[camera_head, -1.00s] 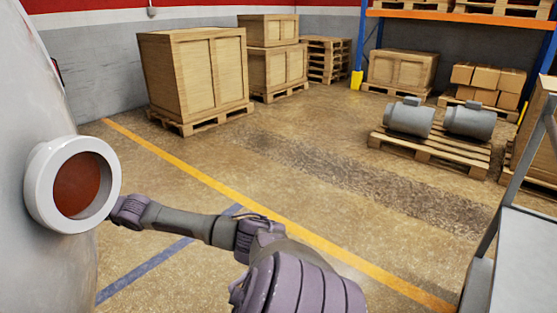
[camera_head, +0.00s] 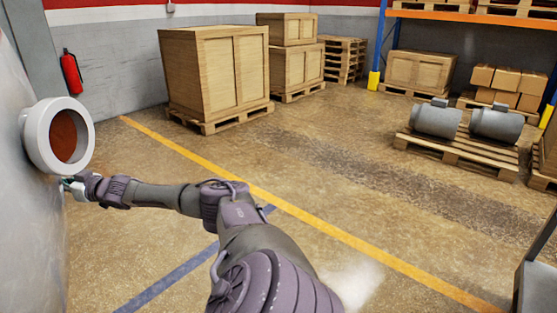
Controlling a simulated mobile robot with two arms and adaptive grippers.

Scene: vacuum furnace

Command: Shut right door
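The right door (camera_head: 28,235) is the large pale grey curved surface along the left edge. Most of it is outside the picture. A round white port (camera_head: 44,140) with a reddish-brown centre sticks out from it. My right arm comes in from the bottom middle and reaches left. My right gripper (camera_head: 72,187) is at the door's surface just below the port. It is small and partly hidden, so I cannot tell its finger opening or whether it touches the door. My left gripper is not in view.
A yellow floor line (camera_head: 300,213) and a blue line (camera_head: 165,285) cross open floor. Wooden crates (camera_head: 215,75) on pallets stand at the back. A pallet (camera_head: 455,150) with two grey motors is at right. A red extinguisher (camera_head: 71,72) hangs on the wall.

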